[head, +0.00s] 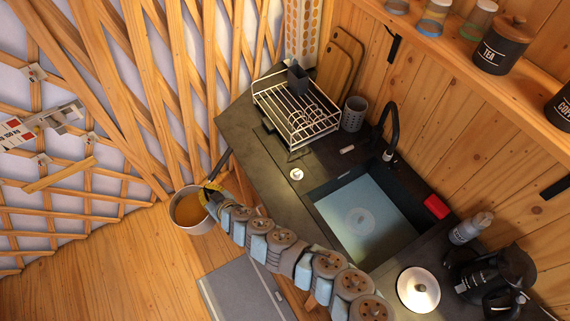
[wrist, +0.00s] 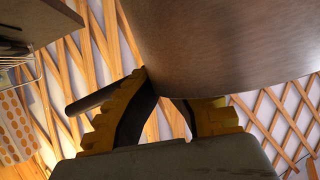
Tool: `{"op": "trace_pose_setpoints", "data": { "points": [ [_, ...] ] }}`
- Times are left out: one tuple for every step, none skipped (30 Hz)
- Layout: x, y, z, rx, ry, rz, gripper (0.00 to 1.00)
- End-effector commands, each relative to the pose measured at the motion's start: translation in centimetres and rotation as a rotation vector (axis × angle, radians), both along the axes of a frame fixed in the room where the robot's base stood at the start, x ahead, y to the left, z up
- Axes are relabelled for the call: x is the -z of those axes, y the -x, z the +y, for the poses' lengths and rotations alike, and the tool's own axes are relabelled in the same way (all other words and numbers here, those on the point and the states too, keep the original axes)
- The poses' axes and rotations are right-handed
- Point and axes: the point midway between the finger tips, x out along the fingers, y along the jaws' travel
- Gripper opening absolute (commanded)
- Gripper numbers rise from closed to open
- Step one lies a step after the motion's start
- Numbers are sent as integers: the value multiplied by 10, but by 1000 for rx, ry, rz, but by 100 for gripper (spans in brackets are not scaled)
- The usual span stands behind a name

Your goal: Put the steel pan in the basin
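The steel pan (head: 188,222) is at the left in the head view, off the counter's left end, with its open top showing and its dark handle (head: 221,161) pointing up and right. My gripper (head: 208,192) is at the pan's handle side. In the wrist view the pan's steel wall (wrist: 230,45) fills the upper right and its handle (wrist: 98,97) passes behind the left finger. The yellow fingers with dark pads (wrist: 168,100) close together at the pan; the exact contact is partly hidden. The basin (head: 345,209) is sunk in the dark counter and looks empty.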

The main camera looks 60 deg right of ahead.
Motion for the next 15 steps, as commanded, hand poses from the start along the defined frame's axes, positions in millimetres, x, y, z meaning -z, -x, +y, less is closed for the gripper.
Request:
{"op": "trace_pose_setpoints", "data": {
  "points": [
    [1,0,-13,8,6,5,0],
    [1,0,-19,11,6,5,0],
    [2,0,-28,17,6,4,0],
    [2,1,-35,21,4,3,0],
    [2,1,-40,22,3,2,0],
    [2,1,-48,29,4,2,0],
    [3,2,-55,34,4,2,0],
    [3,3,-61,37,3,2,0],
    [3,3,-66,37,1,0,0],
    [3,4,-72,41,0,-1,0],
    [4,5,-77,46,1,1,0],
    [4,6,-84,52,0,1,0],
    [4,7,-88,52,-1,-1,0],
    [5,8,-92,54,-3,-1,0],
    [5,9,-99,59,-3,-1,0]
  ]
}}
